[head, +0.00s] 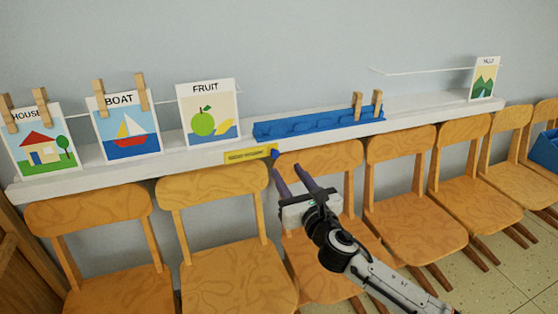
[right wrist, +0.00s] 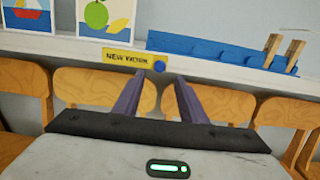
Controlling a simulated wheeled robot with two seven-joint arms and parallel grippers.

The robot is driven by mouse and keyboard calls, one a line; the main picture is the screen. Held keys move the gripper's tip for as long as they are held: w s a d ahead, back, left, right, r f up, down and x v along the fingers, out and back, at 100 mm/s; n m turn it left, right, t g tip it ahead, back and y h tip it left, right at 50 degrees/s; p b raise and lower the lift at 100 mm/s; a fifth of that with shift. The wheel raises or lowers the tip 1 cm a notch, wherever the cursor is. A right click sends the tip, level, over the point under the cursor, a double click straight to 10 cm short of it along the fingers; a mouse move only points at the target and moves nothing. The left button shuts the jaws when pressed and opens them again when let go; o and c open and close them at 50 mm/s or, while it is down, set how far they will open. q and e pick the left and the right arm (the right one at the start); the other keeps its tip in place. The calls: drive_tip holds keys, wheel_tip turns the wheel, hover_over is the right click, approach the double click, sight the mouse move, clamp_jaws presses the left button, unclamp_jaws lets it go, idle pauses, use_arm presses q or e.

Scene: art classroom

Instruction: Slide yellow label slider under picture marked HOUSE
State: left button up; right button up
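The yellow label slider (head: 245,155) with a blue knob at its right end sits on the front edge of the white shelf, below and right of the FRUIT picture. In the right wrist view the label (right wrist: 122,57) reads NEW WORK. The HOUSE picture (head: 42,153), with a red-roofed house, hangs at the far left under two wooden pegs. My right gripper (head: 287,168) is open and empty. Its fingers (right wrist: 160,78) point at the shelf edge, with the blue knob showing between and just beyond their tips. I cannot tell whether they touch it. My left gripper is not in view.
The BOAT (head: 126,130) and FRUIT (head: 208,116) pictures stand between HOUSE and the slider. A blue tray (head: 285,129) with pegs at its right end sits on the shelf (head: 110,174). A row of wooden chairs (head: 225,195) stands close below. The shelf's front edge left of the slider looks clear.

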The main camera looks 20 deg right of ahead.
sight(276, 156)
drive_tip(key=w+b, duration=0.1)
drive_tip(key=w, duration=0.6)
drive_tip(key=shift+w+a, duration=0.15)
drive_tip(key=shift+w, duration=0.1)
clamp_jaws()
